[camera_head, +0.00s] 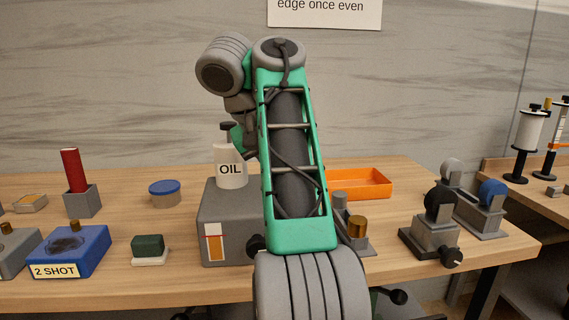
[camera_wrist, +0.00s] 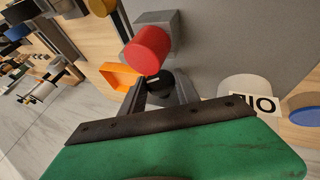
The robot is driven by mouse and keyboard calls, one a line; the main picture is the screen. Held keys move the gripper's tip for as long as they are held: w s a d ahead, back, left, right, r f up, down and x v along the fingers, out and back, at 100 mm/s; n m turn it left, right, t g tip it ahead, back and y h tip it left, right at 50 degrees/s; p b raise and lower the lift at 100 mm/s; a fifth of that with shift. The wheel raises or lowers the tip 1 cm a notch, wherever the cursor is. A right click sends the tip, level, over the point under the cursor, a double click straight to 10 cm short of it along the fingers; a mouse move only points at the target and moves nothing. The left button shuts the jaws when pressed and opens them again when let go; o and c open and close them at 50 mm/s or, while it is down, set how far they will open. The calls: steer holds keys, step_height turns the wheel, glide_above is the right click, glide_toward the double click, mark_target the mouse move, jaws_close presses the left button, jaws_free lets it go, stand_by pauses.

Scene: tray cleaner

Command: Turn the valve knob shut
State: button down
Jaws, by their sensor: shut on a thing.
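The valve knob appears to be the small black round piece (camera_wrist: 159,82) with a white mark, in the wrist view. It sits beside a large grey box (camera_wrist: 235,40), which also shows in the head view (camera_head: 225,215). My gripper (camera_wrist: 163,93) has one finger on each side of the black knob and is shut on it. A red cylinder (camera_wrist: 147,50) on a grey block (camera_wrist: 160,18) stands close to the fingertips and partly covers the view.
A white OIL bottle (camera_head: 231,165) stands at the grey box, near my arm. An orange tray (camera_head: 365,184), a brass-capped fitting (camera_head: 357,227) and a black-wheeled stand (camera_head: 438,212) lie right. A blue 2 SHOT box (camera_head: 70,250) and a red-topped holder (camera_head: 82,200) lie left.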

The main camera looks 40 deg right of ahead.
steer(key=c, duration=0.9)
jaws_free()
steer(key=shift+f+b, duration=0.1)
steer(key=shift+b, duration=0.2)
